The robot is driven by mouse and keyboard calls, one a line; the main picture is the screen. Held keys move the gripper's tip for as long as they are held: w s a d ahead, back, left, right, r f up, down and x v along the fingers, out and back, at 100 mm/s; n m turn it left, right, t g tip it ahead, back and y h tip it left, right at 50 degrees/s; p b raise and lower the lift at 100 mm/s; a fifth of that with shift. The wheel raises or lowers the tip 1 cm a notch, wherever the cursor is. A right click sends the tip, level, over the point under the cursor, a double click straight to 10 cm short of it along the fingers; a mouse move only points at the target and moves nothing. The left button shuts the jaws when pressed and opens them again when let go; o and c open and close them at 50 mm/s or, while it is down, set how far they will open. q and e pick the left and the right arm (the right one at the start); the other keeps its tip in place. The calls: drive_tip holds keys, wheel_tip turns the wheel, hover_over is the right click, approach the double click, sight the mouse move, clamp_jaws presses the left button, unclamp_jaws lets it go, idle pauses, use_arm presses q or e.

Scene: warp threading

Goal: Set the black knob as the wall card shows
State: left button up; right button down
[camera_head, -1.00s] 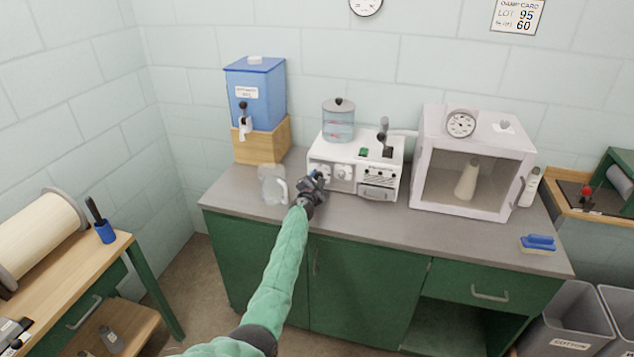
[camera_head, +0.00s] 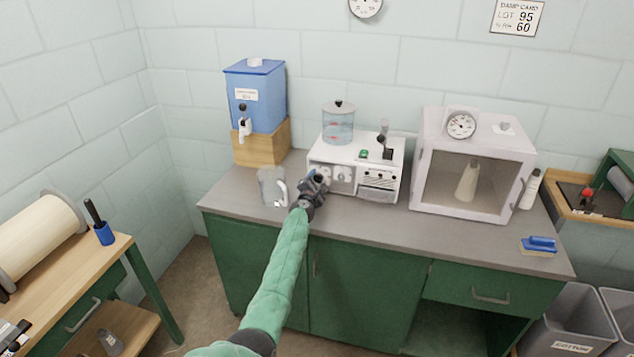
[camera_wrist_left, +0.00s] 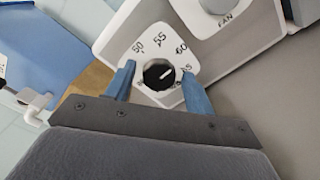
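The black knob (camera_wrist_left: 158,74) sits on a white dial plate marked 50, 55, 60 and a partly covered mark that looks like 65. Its white pointer line points right and slightly up, seemingly between 60 and the last mark. My left gripper (camera_wrist_left: 160,70) is open, its blue fingers on either side of the knob with gaps visible. In the head view my left gripper (camera_head: 313,186) is at the left front of the white machine (camera_head: 345,153) and hides the knob. The wall card (camera_head: 517,17) reads LOT 95 and, below, 60. My right gripper is out of view.
A clear jug (camera_head: 271,187) stands on the counter (camera_head: 235,192) just left of my left gripper. A blue water tank (camera_head: 257,98) on a wooden block is behind it. A white cabinet with a gauge (camera_head: 461,124) stands right of the machine. A FAN knob (camera_wrist_left: 215,4) is near the dial.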

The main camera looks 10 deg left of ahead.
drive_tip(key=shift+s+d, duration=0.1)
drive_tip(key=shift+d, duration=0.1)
use_arm(q)
drive_tip(key=shift+s, duration=0.3)
drive_tip(key=s+p, duration=0.2)
drive_tip(key=s, duration=0.3)
drive_tip(key=shift+s+a, duration=0.1)
drive_tip(key=shift+s, duration=0.05)
drive_tip(key=shift+s+a, duration=0.15)
drive_tip(key=shift+s, duration=0.75)
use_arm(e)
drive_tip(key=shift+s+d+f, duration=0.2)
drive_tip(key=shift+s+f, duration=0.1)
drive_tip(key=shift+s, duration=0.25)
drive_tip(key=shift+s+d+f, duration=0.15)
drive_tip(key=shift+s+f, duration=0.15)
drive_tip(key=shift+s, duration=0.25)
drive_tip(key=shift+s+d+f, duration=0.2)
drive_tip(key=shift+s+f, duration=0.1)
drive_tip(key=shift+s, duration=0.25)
